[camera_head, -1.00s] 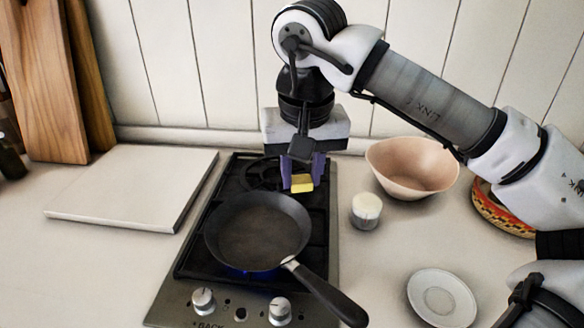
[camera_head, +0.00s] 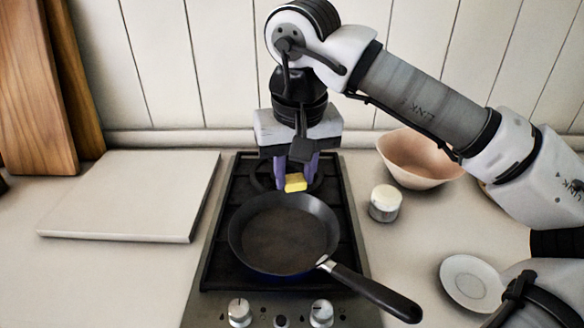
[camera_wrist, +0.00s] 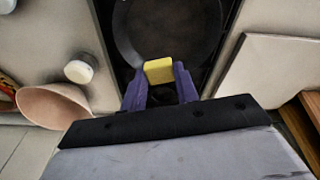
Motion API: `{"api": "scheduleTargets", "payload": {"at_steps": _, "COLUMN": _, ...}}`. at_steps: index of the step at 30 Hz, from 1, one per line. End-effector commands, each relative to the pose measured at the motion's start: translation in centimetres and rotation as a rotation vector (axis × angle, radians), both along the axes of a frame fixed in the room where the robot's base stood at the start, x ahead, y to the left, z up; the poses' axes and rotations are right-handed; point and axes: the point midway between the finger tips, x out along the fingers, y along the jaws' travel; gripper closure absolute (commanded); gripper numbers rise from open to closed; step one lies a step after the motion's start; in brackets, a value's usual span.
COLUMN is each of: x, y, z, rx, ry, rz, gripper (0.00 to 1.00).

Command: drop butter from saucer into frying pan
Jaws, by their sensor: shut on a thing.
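The butter (camera_head: 295,182) is a small yellow block. My gripper (camera_head: 296,178) is shut on it, with the purple fingers pointing down. In the head view they are at the back of the hob, behind the far rim of the frying pan. The dark frying pan (camera_head: 284,238) sits on the hob with its handle (camera_head: 372,292) pointing front right. In the wrist view the butter (camera_wrist: 158,71) is between the fingertips and overlaps the pan's rim (camera_wrist: 122,40). The white saucer (camera_head: 471,280) is empty on the counter at right.
The gas hob (camera_head: 222,262) has knobs along its front. A pinkish bowl (camera_head: 418,165) and a small white-topped jar (camera_head: 385,203) stand right of the hob. A white board (camera_head: 130,195) lies at left. Wooden boards (camera_head: 40,90) lean on the wall.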

Motion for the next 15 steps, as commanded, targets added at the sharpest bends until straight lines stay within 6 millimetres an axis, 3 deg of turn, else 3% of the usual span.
{"api": "scheduleTargets", "payload": {"at_steps": 15, "x": 0.0, "y": 0.0, "z": -5.5, "rx": 0.000, "ry": 0.000, "rz": 0.000, "gripper": 0.75}}
